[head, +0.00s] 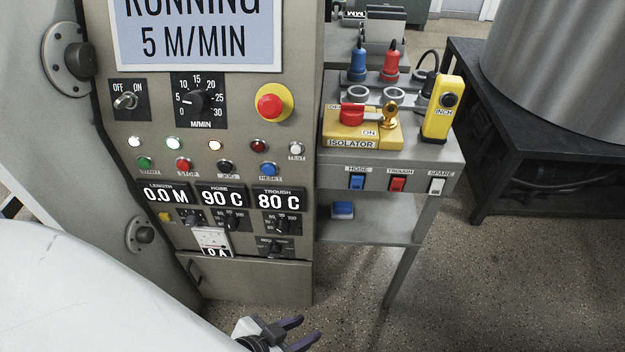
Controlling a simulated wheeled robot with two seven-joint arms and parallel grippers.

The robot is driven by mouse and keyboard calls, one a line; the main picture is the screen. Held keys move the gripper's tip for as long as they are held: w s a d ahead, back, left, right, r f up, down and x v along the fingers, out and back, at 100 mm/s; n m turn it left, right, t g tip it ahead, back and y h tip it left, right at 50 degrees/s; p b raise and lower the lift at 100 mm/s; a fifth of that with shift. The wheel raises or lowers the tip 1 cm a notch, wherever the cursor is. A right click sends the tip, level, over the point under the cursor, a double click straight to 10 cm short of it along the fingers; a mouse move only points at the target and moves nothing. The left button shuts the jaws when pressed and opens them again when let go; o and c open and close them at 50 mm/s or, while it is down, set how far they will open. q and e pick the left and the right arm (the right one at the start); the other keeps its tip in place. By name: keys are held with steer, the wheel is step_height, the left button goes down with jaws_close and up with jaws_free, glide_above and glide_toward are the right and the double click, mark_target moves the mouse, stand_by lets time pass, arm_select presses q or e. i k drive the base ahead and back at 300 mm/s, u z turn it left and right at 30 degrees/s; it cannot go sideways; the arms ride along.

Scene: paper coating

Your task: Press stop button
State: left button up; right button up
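The stop button is a small red push button (184,164) in the lower button row of the control panel, with a STOP label beneath it. A green start button (145,162) sits to its left; a black JOG button (225,166) and a blue reset button (268,169) sit to its right. The display (193,40) reads RUNNING 5 M/MIN. My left gripper (310,328) is low at the bottom edge, below and right of the panel, well apart from the buttons. Its dark fingers are spread and empty. My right gripper is not in view.
A large red mushroom button (274,103) on a yellow base is higher on the panel. Right of the panel stands a grey side table (437,158) with a yellow isolator box (350,133) and a yellow INCH pendant (442,108). Open floor lies in front.

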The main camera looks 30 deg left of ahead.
mark_target(182, 165)
steer(key=z, duration=0.8)
steer(key=i, duration=0.7)
steer(key=u, duration=2.7)
